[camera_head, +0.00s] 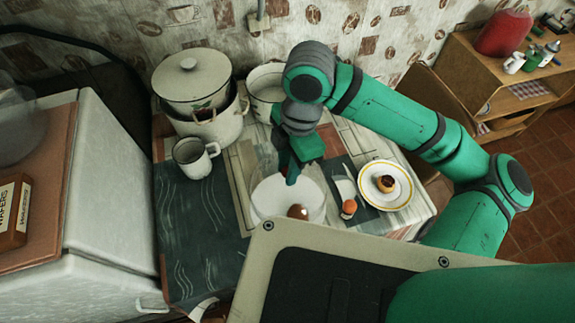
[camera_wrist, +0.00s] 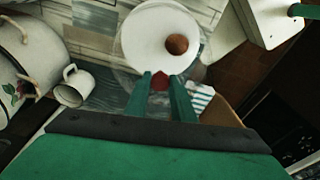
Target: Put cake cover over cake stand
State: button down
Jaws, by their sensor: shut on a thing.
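My gripper (camera_head: 291,178) is shut on the red knob (camera_wrist: 160,82) of a clear glass cake cover (camera_head: 320,208). The cover hangs below the fingers with its outline around a white round cake stand (camera_head: 275,194). In the wrist view, my gripper (camera_wrist: 160,77) is in front of the white stand plate (camera_wrist: 148,38). A round brown ball (camera_wrist: 177,44) appears over the plate's right part; it also shows near the plate's front edge in the head view (camera_head: 297,212). I cannot tell whether the cover's rim touches the stand or table.
A yellow-rimmed plate with a pastry (camera_head: 387,184) and an egg in a cup (camera_head: 348,208) sit close on the right. Dark cloth (camera_head: 195,240) covers the table's front left.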

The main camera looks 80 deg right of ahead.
jog(key=shift+f, duration=3.95)
jog(key=c, duration=0.9)
grip_release()
jog(key=shift+c, duration=0.2)
jog(key=shift+r, duration=3.5)
